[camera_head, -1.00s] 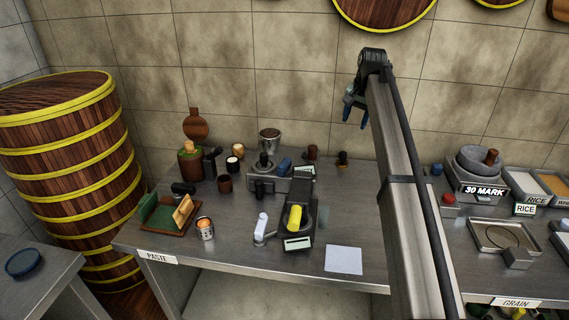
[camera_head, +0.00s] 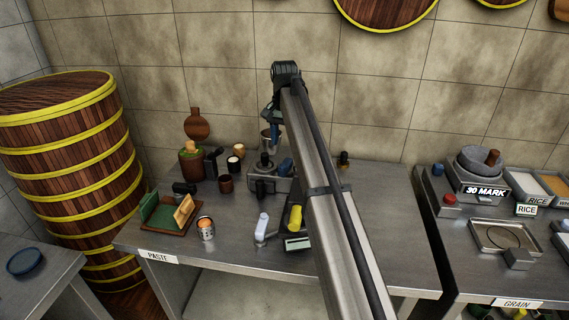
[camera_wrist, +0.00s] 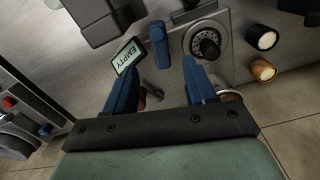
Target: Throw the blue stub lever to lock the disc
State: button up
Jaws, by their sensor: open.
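The blue stub lever (camera_wrist: 158,48) stands on a grey metal machine (camera_wrist: 225,22) in the wrist view, just beyond and between my fingertips. In the head view, the lever (camera_head: 285,167) is partly hidden by my arm. A round plate with a black knob (camera_wrist: 206,44), apparently the disc, is right of the lever in the wrist view. My gripper (camera_wrist: 161,66) has its two blue fingers apart with nothing held. In the head view, my gripper (camera_head: 271,117) is above the back of the machine; the fingertips are hard to make out.
An "EMPTY" sign (camera_wrist: 125,54) is left of the lever. Two small round pots, dark (camera_wrist: 263,38) and orange (camera_wrist: 262,70), stand right of the machine. My arm covers the table's middle.

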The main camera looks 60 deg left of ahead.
aim_at(285, 164)
notch_tip(285, 164, down, 9)
jog(key=shift+f, duration=0.15)
dwell(0.4)
grip_shut()
dwell(0.4)
